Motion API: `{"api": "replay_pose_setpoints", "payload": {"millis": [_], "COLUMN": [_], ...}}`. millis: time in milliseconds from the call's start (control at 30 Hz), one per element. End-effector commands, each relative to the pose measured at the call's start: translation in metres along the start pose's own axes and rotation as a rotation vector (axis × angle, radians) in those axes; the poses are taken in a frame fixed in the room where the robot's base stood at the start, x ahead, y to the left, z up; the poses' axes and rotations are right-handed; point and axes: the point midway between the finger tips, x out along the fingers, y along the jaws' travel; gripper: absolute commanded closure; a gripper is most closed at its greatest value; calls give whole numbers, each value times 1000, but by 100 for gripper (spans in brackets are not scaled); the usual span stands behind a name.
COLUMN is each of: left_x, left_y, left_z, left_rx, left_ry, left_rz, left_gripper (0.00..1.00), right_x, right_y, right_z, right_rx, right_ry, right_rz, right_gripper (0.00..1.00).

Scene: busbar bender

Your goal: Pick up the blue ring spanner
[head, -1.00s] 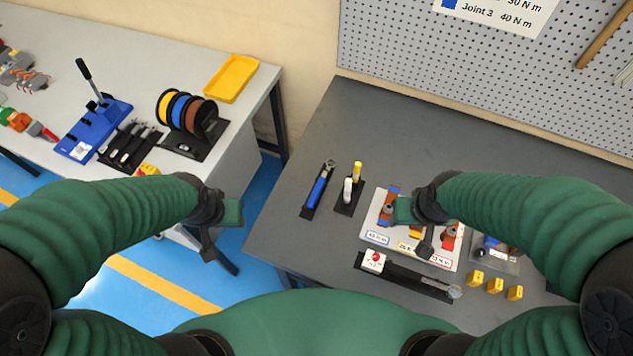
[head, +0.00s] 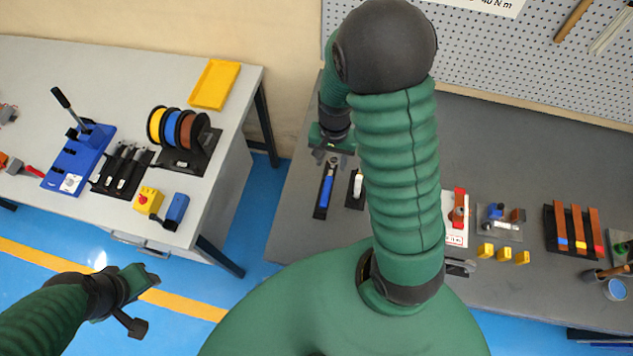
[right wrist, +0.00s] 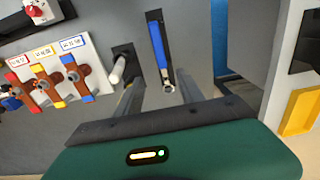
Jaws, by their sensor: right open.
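The blue ring spanner (head: 327,186) lies in a narrow black holder on the dark grey bench, near the bench's left edge. Its metal ring end points towards my right gripper (head: 332,158), which is open and empty just beyond that end. In the right wrist view the spanner's blue handle (right wrist: 159,46) runs away from the camera, and its ring end lies between the two spread fingers (right wrist: 158,90). I see no contact. My left gripper (head: 142,300) is open and empty over the floor at the lower left.
A white-handled tool (head: 357,184) stands in a black holder just right of the spanner. My right arm hides part of the busbar board (right wrist: 75,75). Yellow blocks (head: 503,253) lie further right. A grey table (head: 225,130) stands left across a gap of blue floor.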

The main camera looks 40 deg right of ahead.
Motion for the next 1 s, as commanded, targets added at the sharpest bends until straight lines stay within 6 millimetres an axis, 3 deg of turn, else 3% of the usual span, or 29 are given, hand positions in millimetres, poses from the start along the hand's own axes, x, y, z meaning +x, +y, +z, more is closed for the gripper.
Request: {"api": "replay_pose_setpoints", "payload": {"millis": [200, 467, 700, 933, 1000], "left_x": [2, -2, -9, -9, -9], "left_y": [0, 0, 0, 0, 0], "left_z": [0, 0, -2, -2, -2], "left_rx": [0, 0, -1, 0, 0], "left_ry": [0, 0, 0, 0, 0], "left_rz": [0, 0, 0, 0, 0], "left_gripper": [59, 59, 59, 59, 59], "right_x": [58, 88, 128, 132, 132], "right_y": [-3, -4, -4, -5, -5], "right_z": [3, 6, 7, 6, 6], "right_rx": [0, -3, -3, -4, -4], "right_ry": [-3, 1, 0, 3, 3], "right_rz": [6, 4, 3, 1, 1], "right_gripper": [55, 55, 55, 55, 61]}}
